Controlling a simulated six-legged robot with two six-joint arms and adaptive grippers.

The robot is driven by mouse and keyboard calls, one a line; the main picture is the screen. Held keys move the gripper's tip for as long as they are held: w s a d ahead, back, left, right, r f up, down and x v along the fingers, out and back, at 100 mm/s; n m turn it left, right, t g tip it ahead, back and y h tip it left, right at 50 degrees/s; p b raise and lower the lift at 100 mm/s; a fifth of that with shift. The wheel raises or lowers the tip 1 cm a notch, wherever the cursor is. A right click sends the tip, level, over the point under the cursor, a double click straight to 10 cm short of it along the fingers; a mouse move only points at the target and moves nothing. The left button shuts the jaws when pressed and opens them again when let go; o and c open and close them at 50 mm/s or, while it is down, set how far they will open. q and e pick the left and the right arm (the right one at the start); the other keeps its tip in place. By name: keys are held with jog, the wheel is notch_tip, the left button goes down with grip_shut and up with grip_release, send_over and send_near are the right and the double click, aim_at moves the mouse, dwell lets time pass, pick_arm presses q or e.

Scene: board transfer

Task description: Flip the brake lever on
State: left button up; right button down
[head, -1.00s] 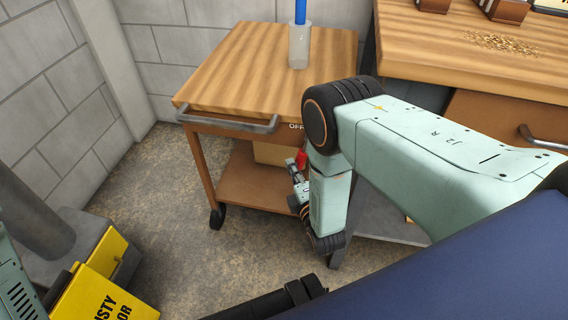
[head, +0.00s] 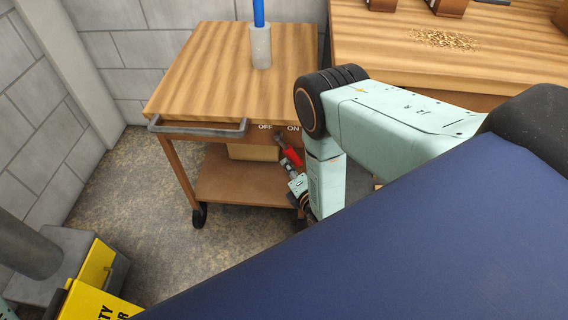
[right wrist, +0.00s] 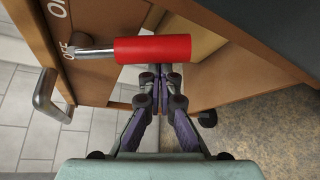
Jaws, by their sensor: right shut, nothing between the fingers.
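The brake lever (head: 291,157) has a red grip on a metal rod at the cart's front edge. In the head view it hangs down, slanting right from between the OFF and ON labels, toward the ON side. The right wrist view shows its red grip (right wrist: 152,49) crossing just beyond my fingertips. My right gripper (head: 286,170) is shut and empty. In the right wrist view its fingertips (right wrist: 160,71) lie right against or just beside the grip on the OFF side; contact is unclear. My left gripper is out of view.
The wheeled wooden cart (head: 200,75) has a grey push handle (head: 200,128) and a grey holder with a blue rod (head: 260,45). A workbench (head: 480,60) stands right of it. A yellow box (head: 95,285) is at lower left. Floor left of the cart is clear.

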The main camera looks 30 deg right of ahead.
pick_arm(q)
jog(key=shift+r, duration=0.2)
pick_arm(e)
jog(key=shift+s+d+r, duration=0.1)
jog(key=shift+d, duration=0.15)
